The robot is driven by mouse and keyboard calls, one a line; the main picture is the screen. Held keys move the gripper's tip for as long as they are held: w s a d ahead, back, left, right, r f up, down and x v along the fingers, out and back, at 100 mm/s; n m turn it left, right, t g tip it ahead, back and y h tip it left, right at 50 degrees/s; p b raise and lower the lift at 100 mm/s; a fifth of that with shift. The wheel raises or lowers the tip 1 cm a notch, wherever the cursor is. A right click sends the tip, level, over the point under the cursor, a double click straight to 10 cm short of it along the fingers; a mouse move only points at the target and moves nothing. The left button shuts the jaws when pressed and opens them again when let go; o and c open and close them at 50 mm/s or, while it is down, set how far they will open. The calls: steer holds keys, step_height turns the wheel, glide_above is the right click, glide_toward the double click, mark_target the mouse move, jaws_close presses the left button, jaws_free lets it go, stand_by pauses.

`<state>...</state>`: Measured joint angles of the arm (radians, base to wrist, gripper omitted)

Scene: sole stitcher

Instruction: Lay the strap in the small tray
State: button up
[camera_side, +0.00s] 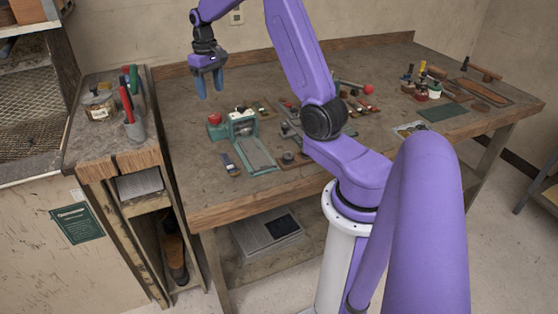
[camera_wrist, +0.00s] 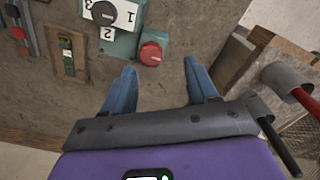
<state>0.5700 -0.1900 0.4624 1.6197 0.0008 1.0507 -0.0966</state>
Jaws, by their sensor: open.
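My gripper (camera_side: 208,92) hangs above the left part of the bench with its blue fingers pointing down. A long brown leather piece (camera_side: 482,92), possibly the strap, lies at the far right of the bench, well away from my gripper. A small pale shallow piece (camera_side: 410,129) near the bench's front edge may be the small tray. I cannot tell for certain which things are the strap and the tray.
A green machine (camera_side: 242,124) with a red knob stands below and right of my gripper; its control box (camera_wrist: 122,36) and red button (camera_wrist: 151,53) are just beyond the fingers. Several tools lie mid-bench. A side cabinet holds a cup (camera_wrist: 287,76) of tools. Bare bench (camera_side: 190,140) lies left.

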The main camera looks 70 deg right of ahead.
steer(key=s+a+r+n, duration=0.1)
steer(key=s+a+n, duration=0.35)
steer(key=a, duration=0.65)
steer(key=s+a+r+n, duration=0.25)
steer(key=s+a, duration=0.35)
steer(key=a, duration=0.6)
steer(key=s+a+f+n, duration=0.1)
steer(key=s+n, duration=0.3)
steer(key=s, duration=0.7)
steer(key=s+a+f+n, duration=0.1)
steer(key=s+a+n, duration=0.2)
steer(key=s, duration=0.8)
steer(key=shift+a+f+n, duration=0.25)
steer(key=shift+f+n, duration=0.05)
steer(key=shift+n, duration=0.6)
steer(key=shift+w, duration=0.1)
